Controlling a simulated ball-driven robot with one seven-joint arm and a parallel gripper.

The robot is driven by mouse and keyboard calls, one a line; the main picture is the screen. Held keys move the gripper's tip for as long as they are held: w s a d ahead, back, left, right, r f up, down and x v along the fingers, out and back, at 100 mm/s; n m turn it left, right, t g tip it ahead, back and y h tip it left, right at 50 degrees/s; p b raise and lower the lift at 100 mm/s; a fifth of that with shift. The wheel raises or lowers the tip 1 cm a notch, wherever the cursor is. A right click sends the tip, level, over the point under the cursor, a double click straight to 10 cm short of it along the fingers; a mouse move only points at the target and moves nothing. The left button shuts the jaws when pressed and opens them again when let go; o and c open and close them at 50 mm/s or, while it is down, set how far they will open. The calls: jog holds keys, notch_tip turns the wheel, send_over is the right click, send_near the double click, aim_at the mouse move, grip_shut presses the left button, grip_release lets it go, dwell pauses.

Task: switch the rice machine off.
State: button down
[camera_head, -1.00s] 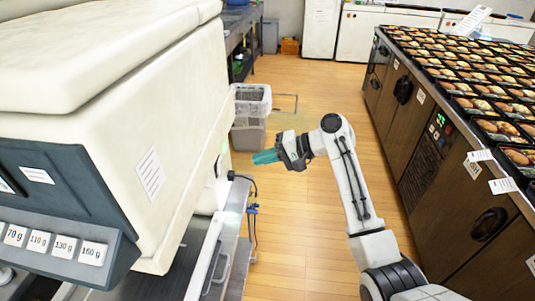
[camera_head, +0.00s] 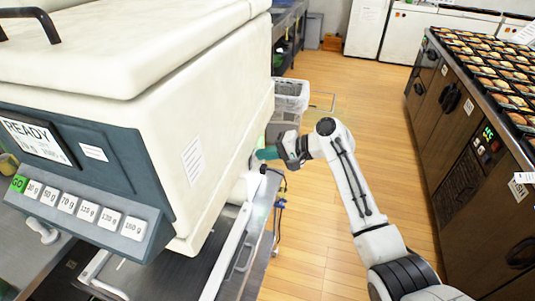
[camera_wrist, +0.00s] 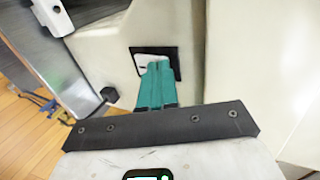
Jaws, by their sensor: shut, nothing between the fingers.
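The rice machine (camera_head: 231,112) is a large cream box filling the left of the head view. Its dark front panel (camera_head: 115,160) has a display (camera_head: 40,140) reading READY, a green GO button (camera_head: 18,183) and white gram buttons. My gripper (camera_head: 262,154) has teal fingers that are shut and empty, pointing at the machine's right side. In the wrist view, the teal fingertips (camera_wrist: 157,66) overlap a dark-framed, light switch plate (camera_wrist: 149,57) set in the cream side. The fingers hide part of it. I cannot tell whether they touch it or which way the switch stands.
A metal bench (camera_head: 233,243) runs below the machine, with cables (camera_head: 280,205) at its edge. A clear bin (camera_head: 291,92) stands beyond my gripper. Dark cabinets (camera_head: 465,130) topped with bento trays line the right. The wooden floor (camera_head: 320,240) between is clear.

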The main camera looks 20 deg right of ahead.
jog(key=shift+w+a+r, duration=0.1)
jog(key=shift+w+a, duration=0.15)
jog(key=shift+r+p, duration=0.85)
jog(key=shift+s, duration=0.1)
